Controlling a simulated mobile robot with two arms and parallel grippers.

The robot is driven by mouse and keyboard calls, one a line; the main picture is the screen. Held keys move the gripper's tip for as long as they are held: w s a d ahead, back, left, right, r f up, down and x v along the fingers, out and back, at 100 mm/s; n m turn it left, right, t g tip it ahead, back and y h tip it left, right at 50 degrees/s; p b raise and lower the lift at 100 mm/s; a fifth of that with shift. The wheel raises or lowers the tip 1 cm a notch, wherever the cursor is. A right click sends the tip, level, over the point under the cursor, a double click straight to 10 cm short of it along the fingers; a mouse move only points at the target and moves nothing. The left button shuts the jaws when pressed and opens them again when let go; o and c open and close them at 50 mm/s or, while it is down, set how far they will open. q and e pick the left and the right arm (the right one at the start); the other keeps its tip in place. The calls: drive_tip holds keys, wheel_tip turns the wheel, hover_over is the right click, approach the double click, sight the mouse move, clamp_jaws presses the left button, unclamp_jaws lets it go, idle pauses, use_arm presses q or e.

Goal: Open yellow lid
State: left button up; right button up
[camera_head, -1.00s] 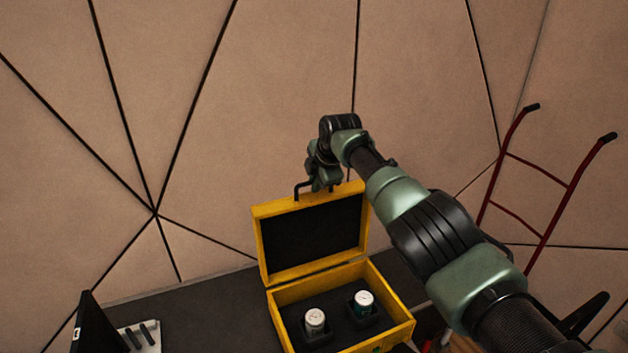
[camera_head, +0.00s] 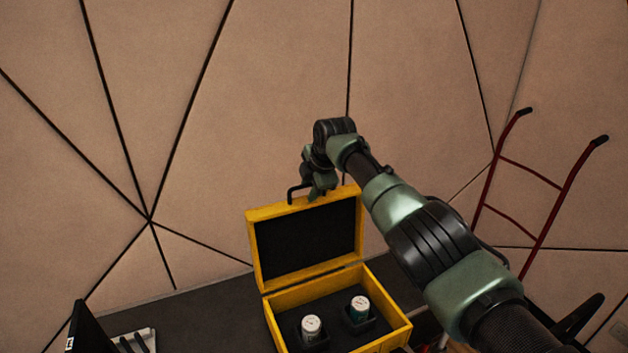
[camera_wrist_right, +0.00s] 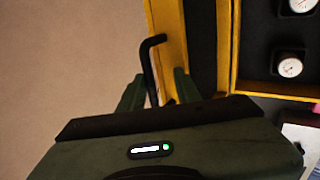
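The yellow lid (camera_head: 308,238) stands raised, roughly upright, at the back of the yellow case (camera_head: 388,334), with its black lining facing me. A black handle (camera_head: 293,193) sticks up from the lid's top edge. In the right wrist view the handle (camera_wrist_right: 149,62) reaches between the two fingers, and the lid's yellow edge (camera_wrist_right: 168,40) is just beyond. My right gripper (camera_head: 315,190) is at the lid's top edge; its fingers (camera_wrist_right: 157,92) are apart, with gaps beside the handle. Whether a finger touches the lid is unclear. My left gripper is out of view.
The case is on a dark table (camera_head: 205,315) near a tan panelled wall. A dark screen (camera_head: 88,330) is at lower left, a red hand truck (camera_head: 560,205) at right.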

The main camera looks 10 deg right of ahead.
drive_tip(key=shift+s+d+r, duration=0.1)
drive_tip(key=shift+s+r, duration=0.2)
drive_tip(key=shift+r, duration=0.3)
drive_tip(key=shift+b+v, duration=1)
drive_tip(key=shift+v, duration=1.95)
drive_tip(key=shift+s, duration=0.1)
